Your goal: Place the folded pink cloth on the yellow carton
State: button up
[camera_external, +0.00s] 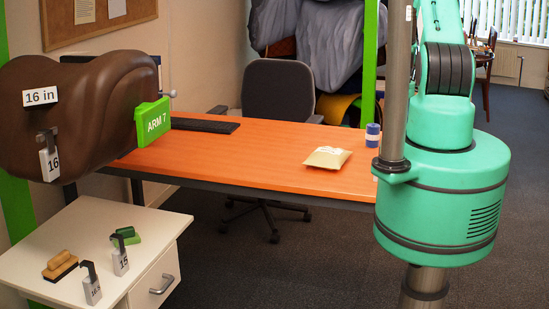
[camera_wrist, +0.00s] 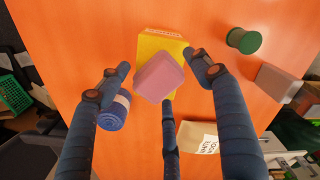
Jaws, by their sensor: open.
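The folded pink cloth (camera_wrist: 159,78) lies over the middle of the yellow carton (camera_wrist: 158,43) in the wrist view, turned at an angle to it. It looks to rest on the carton's top, though the contact under it is hidden. The carton's far end and strips of its sides show around the cloth. My gripper (camera_wrist: 158,66) is open around the cloth, with fingers left, right and below; I see no finger clearly pressing on it. In the external view the cloth, carton and gripper do not show.
On the orange table (camera_external: 250,160) are a blue roll (camera_wrist: 113,113) close by the left finger, a beige packet (camera_wrist: 197,137), a green cylinder (camera_wrist: 243,40) and a pinkish block (camera_wrist: 277,83). The packet (camera_external: 327,157) also shows in the external view. Table above-left of the carton is clear.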

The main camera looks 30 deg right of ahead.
notch_tip(320, 180, up, 12)
jog(key=shift+b, duration=0.45)
dwell(0.7)
jog(key=s+a+r+m+t, duration=0.1)
jog(key=s+a+r+m, duration=0.25)
jog(key=a+r, duration=1.05)
jog(key=s+a+r+m+t, duration=0.1)
jog(key=s+a+r+m, duration=0.25)
jog(key=a+r, duration=1)
jog(key=s+a+r+m+t, duration=0.1)
jog(key=s+a+r+m, duration=0.25)
jog(key=s+r, duration=0.3)
jog(key=s+a+r+m+t, duration=0.1)
jog(key=s+a+r+m, duration=0.1)
jog(key=s+a+r, duration=0.4)
jog(key=s+a+r+m, duration=0.1)
jog(key=s+a+m, duration=0.1)
jog(key=s, duration=0.6)
jog(key=s+a+m+t, duration=0.1)
jog(key=s+a+m, duration=0.2)
jog(key=s+a, duration=0.2)
jog(key=s, duration=0.3)
jog(key=shift+a+r+t, duration=0.25)
jog(key=shift+r+t, duration=0.05)
jog(key=shift+r, duration=0.1)
